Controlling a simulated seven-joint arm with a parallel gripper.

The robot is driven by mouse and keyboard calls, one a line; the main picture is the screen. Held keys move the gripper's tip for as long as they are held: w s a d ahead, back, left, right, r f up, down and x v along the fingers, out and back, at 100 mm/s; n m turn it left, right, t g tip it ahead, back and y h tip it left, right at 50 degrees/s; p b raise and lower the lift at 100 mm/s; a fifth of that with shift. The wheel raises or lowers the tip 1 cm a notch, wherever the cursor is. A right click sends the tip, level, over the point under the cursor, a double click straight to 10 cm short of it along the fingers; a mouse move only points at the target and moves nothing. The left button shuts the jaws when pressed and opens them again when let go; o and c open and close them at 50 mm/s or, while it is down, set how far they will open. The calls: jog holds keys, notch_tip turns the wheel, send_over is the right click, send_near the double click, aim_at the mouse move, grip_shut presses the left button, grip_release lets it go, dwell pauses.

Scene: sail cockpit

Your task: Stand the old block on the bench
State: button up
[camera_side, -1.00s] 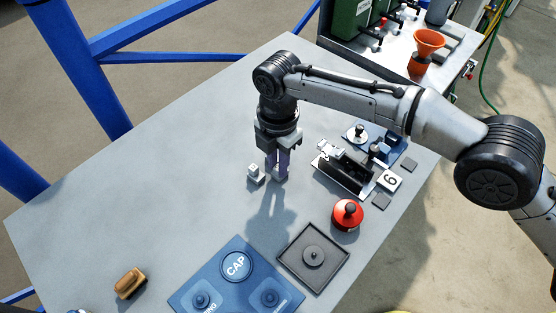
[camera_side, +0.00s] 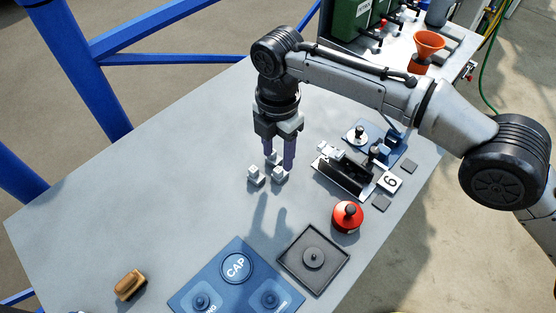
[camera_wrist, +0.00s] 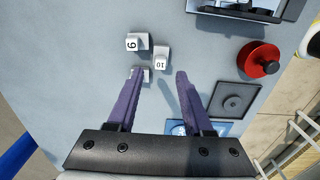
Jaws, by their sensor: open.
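Several small white blocks sit close together on the grey bench (camera_side: 150,210): a left one (camera_side: 255,174), a right one (camera_side: 280,175) and one partly hidden behind a finger (camera_side: 271,157). I cannot tell which is the old block. My gripper (camera_side: 280,163) is open just above the blocks, with its purple fingers spread (camera_wrist: 160,76) and nothing held between them.
Right of the blocks is a metal fixture (camera_side: 343,170) with a plate marked 6 (camera_side: 390,181). A red round container (camera_side: 347,215), a dark square tray (camera_side: 313,278) and a blue CAP board (camera_side: 237,290) lie nearer. A brush (camera_side: 130,284) is at lower left.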

aim_at(278, 170)
jog(key=shift+r, duration=1.75)
